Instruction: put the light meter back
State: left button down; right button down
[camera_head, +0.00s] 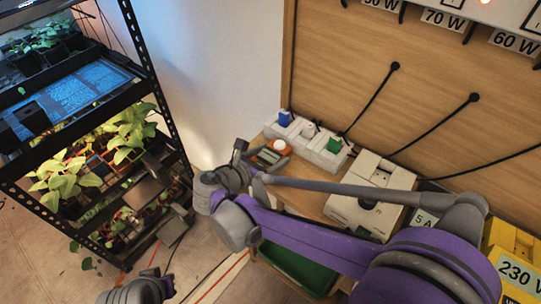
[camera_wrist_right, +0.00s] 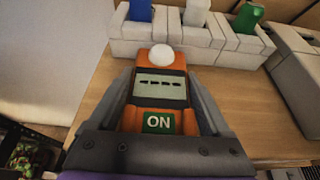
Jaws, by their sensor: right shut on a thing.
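The light meter (camera_wrist_right: 158,90) is orange, with a white dome, a grey display and a green "ON" label. My right gripper (camera_wrist_right: 158,85) is shut on it, one finger along each side. In the head view the meter (camera_head: 271,152) shows at the fingers of my right gripper (camera_head: 262,155), over the wooden table. I cannot tell whether it touches the table. The white slotted holder (camera_wrist_right: 130,42) is just beyond it, with blue, white and green items standing in it. My left arm (camera_head: 137,291) shows at the bottom left; its jaw state is unclear.
A pale boxy device (camera_head: 357,209) stands right of the holder, with a yellow box (camera_head: 515,245) farther right. A black shelf rack (camera_head: 140,45) with seedlings stands at the left. A wooden panel with cables is behind the table (camera_wrist_right: 262,108), which has bare surface right of the meter.

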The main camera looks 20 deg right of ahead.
grip_release()
jog(key=v, duration=1.2)
jog(key=shift+r, duration=0.15)
